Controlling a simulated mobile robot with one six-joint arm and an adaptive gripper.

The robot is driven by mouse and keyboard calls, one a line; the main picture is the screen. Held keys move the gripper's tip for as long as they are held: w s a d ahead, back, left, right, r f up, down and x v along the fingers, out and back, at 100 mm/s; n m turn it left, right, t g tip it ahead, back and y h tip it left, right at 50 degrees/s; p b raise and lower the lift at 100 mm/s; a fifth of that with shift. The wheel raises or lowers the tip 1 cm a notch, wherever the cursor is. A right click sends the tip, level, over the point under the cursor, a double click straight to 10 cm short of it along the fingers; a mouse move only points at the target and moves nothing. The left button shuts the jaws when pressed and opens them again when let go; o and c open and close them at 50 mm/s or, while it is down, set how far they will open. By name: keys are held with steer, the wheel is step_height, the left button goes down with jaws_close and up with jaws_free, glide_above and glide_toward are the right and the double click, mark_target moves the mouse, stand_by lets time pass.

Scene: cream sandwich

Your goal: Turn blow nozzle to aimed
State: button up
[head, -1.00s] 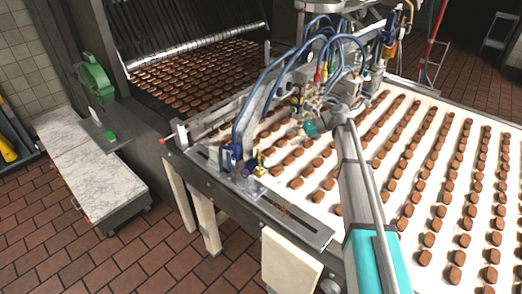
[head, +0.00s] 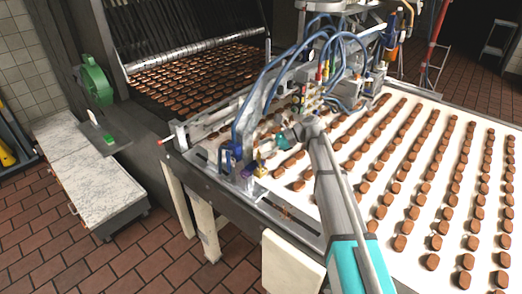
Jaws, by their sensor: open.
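My arm reaches in from the lower right over the white belt. My gripper (head: 270,148) is at its end, beyond a teal wrist part, and is open and small in view. A small brass-yellow fitting (head: 260,171) sits just below and left of it, on the machine's near side rail. It may be the blow nozzle, but its aim is too small to tell. A blue fitting (head: 229,153) with blue hoses stands left of it. My gripper seems close to the brass fitting; I cannot tell whether they touch.
Rows of brown biscuits (head: 405,205) lie on the white belt (head: 335,180). Blue hoses (head: 262,88) and a metal depositor crowd the space above and behind my gripper. The tiled floor in front is clear.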

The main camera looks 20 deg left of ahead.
steer(key=shift+c, duration=0.3)
steer(key=c, duration=1.1)
steer(key=shift+w+a, duration=0.1)
steer(key=shift+w, duration=0.05)
steer(key=shift+w+a+n+g+h, duration=0.1)
steer(key=shift+n+g+h, duration=0.6)
steer(key=shift+n+g, duration=0.25)
steer(key=shift+w+a+n+g+h, duration=0.1)
steer(key=shift+n+g+h, duration=0.7)
steer(key=shift+n, duration=0.25)
steer(key=shift+r, duration=0.1)
